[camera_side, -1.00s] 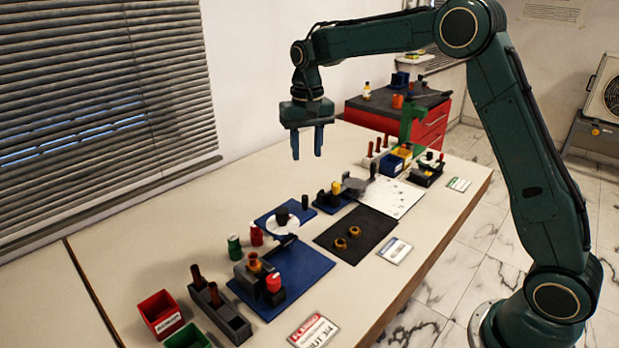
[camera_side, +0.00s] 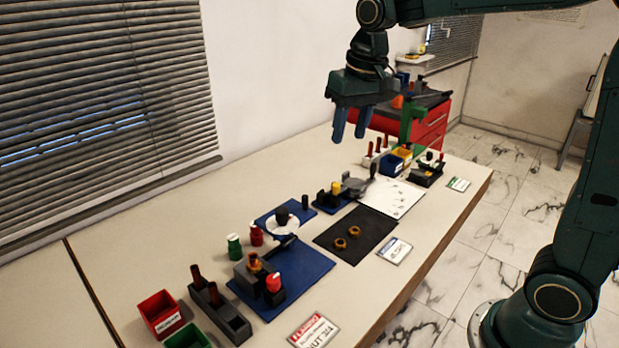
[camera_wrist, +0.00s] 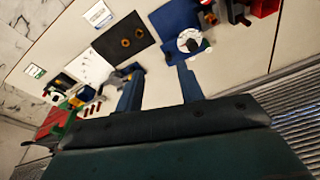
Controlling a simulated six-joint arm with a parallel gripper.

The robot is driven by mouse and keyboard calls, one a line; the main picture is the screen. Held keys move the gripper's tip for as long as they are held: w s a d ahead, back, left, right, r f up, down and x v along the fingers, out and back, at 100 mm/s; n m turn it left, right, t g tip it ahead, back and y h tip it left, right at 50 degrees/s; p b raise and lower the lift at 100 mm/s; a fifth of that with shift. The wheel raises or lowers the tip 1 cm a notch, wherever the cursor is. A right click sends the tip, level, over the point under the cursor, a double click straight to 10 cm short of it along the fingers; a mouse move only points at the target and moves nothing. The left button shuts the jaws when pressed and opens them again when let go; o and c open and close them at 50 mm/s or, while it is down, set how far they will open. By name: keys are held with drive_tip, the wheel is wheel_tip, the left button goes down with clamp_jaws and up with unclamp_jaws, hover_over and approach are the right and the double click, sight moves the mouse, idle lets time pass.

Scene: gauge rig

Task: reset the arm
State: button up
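My gripper (camera_side: 350,134) hangs above the far part of the table, its two blue fingers pointing down. In the wrist view my gripper (camera_wrist: 160,85) shows its fingers spread apart with only the table between them, so it is open and empty. It touches nothing on the table. My arm reaches in from the right.
A red cabinet (camera_side: 433,125) stands behind. The air around my gripper looks clear.

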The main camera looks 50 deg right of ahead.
drive_tip(key=s+a+f+n+t, duration=0.1)
drive_tip(key=s, duration=0.9)
drive_tip(key=s+f+n+t, duration=0.1)
drive_tip(key=s+n+t, duration=0.1)
drive_tip(key=s, duration=0.9)
drive_tip(key=shift+a+f, duration=0.35)
drive_tip(key=shift+f, duration=0.05)
idle(0.4)
